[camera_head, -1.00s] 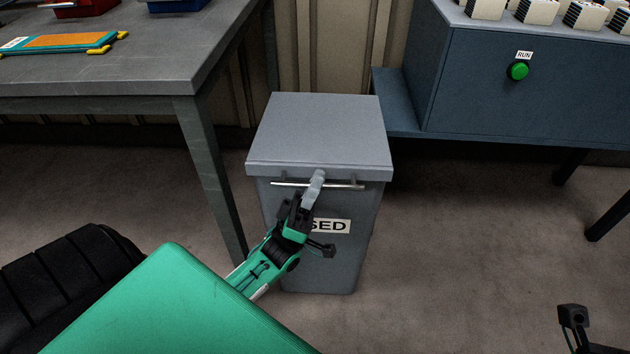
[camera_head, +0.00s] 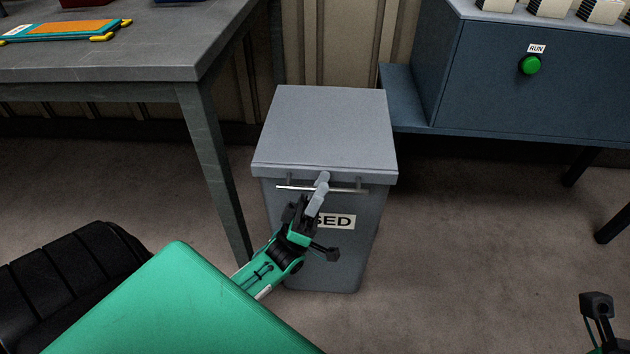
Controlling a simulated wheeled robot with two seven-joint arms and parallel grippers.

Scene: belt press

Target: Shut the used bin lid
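The used bin (camera_head: 340,258) is a grey bin standing on the floor, its label partly covered by my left gripper. Its lid (camera_head: 325,128) lies flat on top and looks closed. A thin metal bar handle (camera_head: 345,189) runs along the lid's front edge. My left gripper (camera_head: 319,192) is at the front of the bin with its fingertips at the handle. The fingers look close together; whether they grip the bar or only touch it I cannot tell. Part of my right gripper (camera_head: 598,308) shows at the lower right edge, away from the bin; its fingers are not clear.
A grey table (camera_head: 130,66) stands to the left, with its leg beside the bin. A blue-grey cabinet (camera_head: 490,85) with a green RUN button (camera_head: 529,65) stands to the right. The floor (camera_head: 470,260) right of the bin is clear.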

